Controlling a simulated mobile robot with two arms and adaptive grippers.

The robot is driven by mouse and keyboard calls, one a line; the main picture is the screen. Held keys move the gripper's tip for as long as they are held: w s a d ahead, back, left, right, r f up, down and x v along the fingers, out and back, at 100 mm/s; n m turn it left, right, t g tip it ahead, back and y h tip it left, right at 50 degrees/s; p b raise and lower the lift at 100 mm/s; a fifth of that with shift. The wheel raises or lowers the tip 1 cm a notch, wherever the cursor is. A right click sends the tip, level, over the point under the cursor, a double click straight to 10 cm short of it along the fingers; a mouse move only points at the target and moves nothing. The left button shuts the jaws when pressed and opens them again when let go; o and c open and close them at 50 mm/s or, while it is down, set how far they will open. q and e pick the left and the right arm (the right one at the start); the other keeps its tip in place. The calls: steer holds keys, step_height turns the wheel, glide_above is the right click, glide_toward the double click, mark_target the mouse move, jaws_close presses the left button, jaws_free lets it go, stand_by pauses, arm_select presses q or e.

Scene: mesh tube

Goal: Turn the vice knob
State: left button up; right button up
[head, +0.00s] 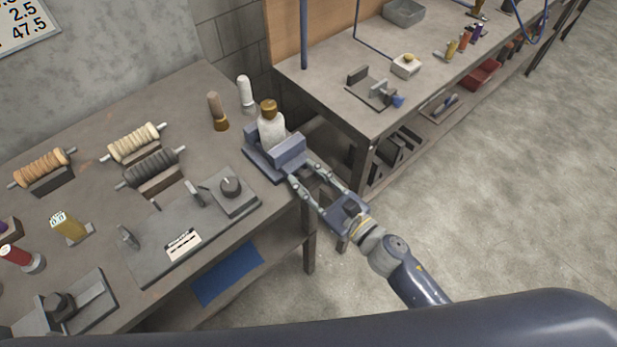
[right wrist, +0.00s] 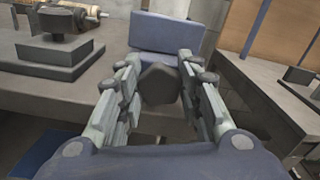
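The blue-grey vice (head: 288,150) stands at the right edge of the near bench, with a white bottle (head: 271,130) with a brown cap upright at it. The vice's blue jaw block also shows in the right wrist view (right wrist: 165,33). The dark faceted vice knob (right wrist: 158,84) lies between the fingers of my right gripper (right wrist: 158,62). In the head view, the right gripper (head: 301,172) reaches to the vice from the lower right, its fingers apart on either side of the knob. I cannot tell whether they touch it. My left gripper is out of view.
A grey fixture plate with a dial (head: 231,187) lies left of the vice on the near bench (head: 100,105). Several spools (head: 134,144) stand further left. A brown peg (head: 216,110) and a white peg (head: 245,93) stand behind. Another bench (head: 345,85) is to the right.

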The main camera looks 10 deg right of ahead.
steer(key=shift+m, duration=0.3)
steer(key=shift+w+d+m, duration=0.1)
steer(key=shift+m, duration=3)
steer(key=o, duration=1.1)
steer(key=v, duration=1.2)
